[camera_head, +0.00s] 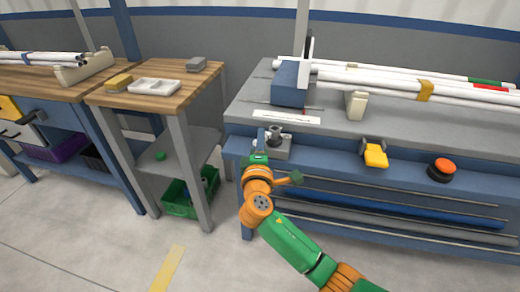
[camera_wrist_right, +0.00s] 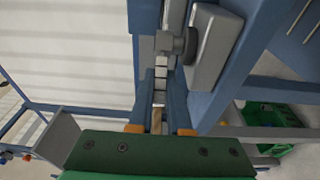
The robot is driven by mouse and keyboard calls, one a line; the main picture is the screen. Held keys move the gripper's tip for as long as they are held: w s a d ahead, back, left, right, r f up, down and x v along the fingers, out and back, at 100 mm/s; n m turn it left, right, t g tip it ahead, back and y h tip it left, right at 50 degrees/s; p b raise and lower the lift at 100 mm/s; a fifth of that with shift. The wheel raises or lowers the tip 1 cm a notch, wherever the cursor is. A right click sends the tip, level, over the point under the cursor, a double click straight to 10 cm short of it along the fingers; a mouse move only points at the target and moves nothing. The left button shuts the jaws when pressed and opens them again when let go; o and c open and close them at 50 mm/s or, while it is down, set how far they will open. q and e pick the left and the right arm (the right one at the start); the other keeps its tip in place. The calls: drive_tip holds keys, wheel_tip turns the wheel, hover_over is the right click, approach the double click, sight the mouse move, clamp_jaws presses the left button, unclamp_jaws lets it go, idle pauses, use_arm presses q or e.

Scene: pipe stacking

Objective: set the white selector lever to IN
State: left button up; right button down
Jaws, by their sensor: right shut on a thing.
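The selector is a grey metal block (camera_head: 281,148) with a round knob on the front left edge of the grey bench. In the right wrist view the block (camera_wrist_right: 217,50) stands close to the right of my fingers. My right gripper (camera_head: 261,143) is at the left side of the block. In its wrist view the two blue-grey fingers (camera_wrist_right: 160,98) are closed around a narrow pale piece (camera_wrist_right: 160,83), which seems to be the white selector lever. The fingers hide most of it, and its set position cannot be read. My left gripper is not in view.
A yellow switch (camera_head: 375,155) and a red-orange button (camera_head: 442,168) sit along the bench front. A wooden table (camera_head: 190,92) with a white tray (camera_head: 154,86) stands left, across a gap.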

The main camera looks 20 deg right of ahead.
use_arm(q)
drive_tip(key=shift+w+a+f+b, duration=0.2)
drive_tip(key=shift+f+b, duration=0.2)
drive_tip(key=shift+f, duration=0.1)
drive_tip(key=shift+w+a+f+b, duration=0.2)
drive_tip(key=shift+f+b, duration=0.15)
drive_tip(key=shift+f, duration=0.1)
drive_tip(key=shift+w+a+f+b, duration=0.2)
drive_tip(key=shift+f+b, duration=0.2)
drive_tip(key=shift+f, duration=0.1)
use_arm(e)
drive_tip(key=shift+w+a+r+m+g+h, duration=0.1)
drive_tip(key=shift+w+m+g+h, duration=0.25)
drive_tip(key=shift+m+h, duration=0.35)
drive_tip(key=shift+w+a+r+m+g+h, duration=0.1)
drive_tip(key=shift+m+g+h, duration=0.4)
drive_tip(key=shift+h, duration=0.3)
drive_tip(key=c, duration=0.9)
unclamp_jaws()
drive_tip(key=shift+w+f, duration=0.1)
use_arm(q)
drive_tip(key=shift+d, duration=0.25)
use_arm(e)
drive_tip(key=shift+o, duration=0.2)
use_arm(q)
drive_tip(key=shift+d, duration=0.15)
